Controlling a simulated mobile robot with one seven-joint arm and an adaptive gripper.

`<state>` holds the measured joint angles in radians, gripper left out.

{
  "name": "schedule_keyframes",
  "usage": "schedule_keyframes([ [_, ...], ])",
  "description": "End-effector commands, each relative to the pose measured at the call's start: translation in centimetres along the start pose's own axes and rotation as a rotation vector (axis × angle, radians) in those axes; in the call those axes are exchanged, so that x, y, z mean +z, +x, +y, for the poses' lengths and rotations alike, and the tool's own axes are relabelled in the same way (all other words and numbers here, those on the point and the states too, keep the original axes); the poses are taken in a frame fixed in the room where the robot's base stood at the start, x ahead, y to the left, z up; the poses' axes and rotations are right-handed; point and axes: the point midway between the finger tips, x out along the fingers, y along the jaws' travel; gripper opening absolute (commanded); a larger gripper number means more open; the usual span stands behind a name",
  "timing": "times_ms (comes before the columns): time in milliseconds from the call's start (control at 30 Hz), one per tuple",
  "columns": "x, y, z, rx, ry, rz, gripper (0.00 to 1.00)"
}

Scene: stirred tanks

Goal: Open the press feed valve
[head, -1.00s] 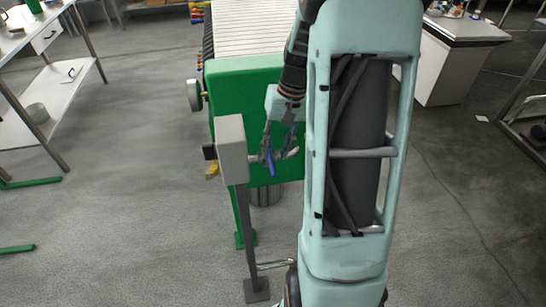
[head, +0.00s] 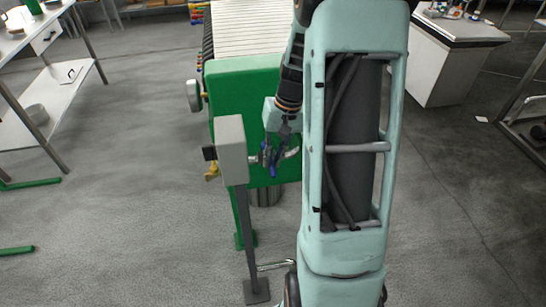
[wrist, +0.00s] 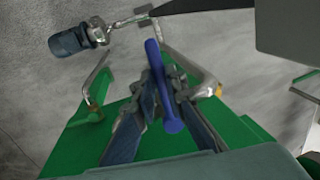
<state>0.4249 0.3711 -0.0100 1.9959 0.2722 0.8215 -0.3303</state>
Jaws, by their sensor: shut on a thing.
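The press feed valve shows as a blue lever handle (head: 274,168) on a pale metal pipe, in front of the green panel and just right of the grey post. In the wrist view the blue lever (wrist: 162,92) runs through the middle, slightly tilted. My gripper (wrist: 163,88) is shut on it, with a dark finger on each side. In the head view my gripper (head: 273,150) comes down from above at the lever, small and partly merged with it. The valve body is largely hidden behind the fingers.
A grey box on a post (head: 231,150) stands close left of my gripper. A white workbench (head: 30,130) is far left and a cabinet (head: 450,70) right. The floor left is mostly open.

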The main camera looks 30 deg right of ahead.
Motion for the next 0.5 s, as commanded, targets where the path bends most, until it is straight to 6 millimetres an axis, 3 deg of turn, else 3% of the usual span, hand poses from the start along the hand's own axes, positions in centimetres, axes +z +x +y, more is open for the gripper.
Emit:
schedule_keyframes([
  [267, 0.0, 0.0, -0.2, 0.001, 0.015, 0.005, 0.00],
  [500, -0.1, 0.2, -1.5, 0.000, 0.178, 0.037, 0.00],
])
